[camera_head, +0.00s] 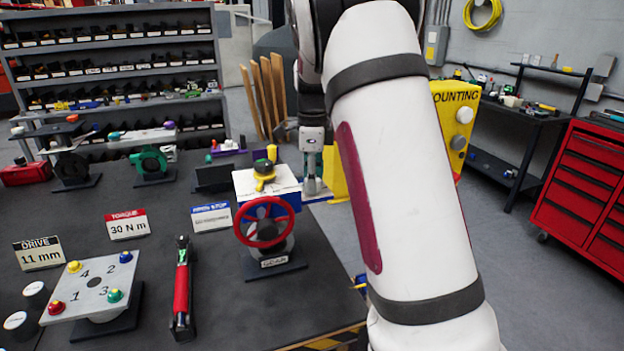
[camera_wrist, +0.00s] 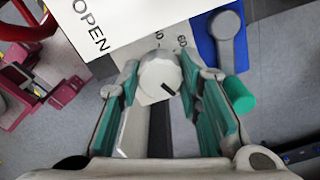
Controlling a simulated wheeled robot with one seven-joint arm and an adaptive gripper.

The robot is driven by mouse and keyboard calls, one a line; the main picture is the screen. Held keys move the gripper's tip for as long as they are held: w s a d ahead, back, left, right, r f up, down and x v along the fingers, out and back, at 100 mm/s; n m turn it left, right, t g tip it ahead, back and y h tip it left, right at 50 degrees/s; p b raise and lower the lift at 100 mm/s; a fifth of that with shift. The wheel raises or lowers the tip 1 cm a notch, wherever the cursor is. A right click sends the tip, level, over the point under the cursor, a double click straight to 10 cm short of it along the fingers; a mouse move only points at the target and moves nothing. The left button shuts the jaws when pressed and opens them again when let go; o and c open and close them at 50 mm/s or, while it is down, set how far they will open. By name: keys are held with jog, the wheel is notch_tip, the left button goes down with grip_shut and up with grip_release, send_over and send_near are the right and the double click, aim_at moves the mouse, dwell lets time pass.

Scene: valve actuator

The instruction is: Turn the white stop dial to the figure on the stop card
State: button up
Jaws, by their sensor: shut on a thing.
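The white stop dial (camera_wrist: 158,80) sits between the two green-padded fingers of my gripper (camera_wrist: 160,72), which is shut on it. A short black mark on the dial points to the lower right in the wrist view. Scale figures on the grey plate beyond it include a readable 60; another is partly hidden. In the head view my gripper (camera_head: 313,178) points down at the right side of the gear unit; the dial is hidden there. The stop card (camera_head: 211,217), white with a blue header, stands left of the gear unit; its figure is too small to read.
The gear unit has a red handwheel (camera_head: 264,222) in front and a yellow indicator (camera_head: 264,172) on top. A red-handled wrench (camera_head: 182,290) and numbered bolt plate (camera_head: 92,285) are left.

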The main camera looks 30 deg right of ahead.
jog(key=n, duration=0.5)
jog(key=shift+n, duration=0.3)
jog(key=n, duration=0.5)
jog(key=shift+n, duration=0.3)
jog(key=o, duration=0.9)
notch_tip(320, 180, up, 12)
jog(key=shift+r, duration=0.1)
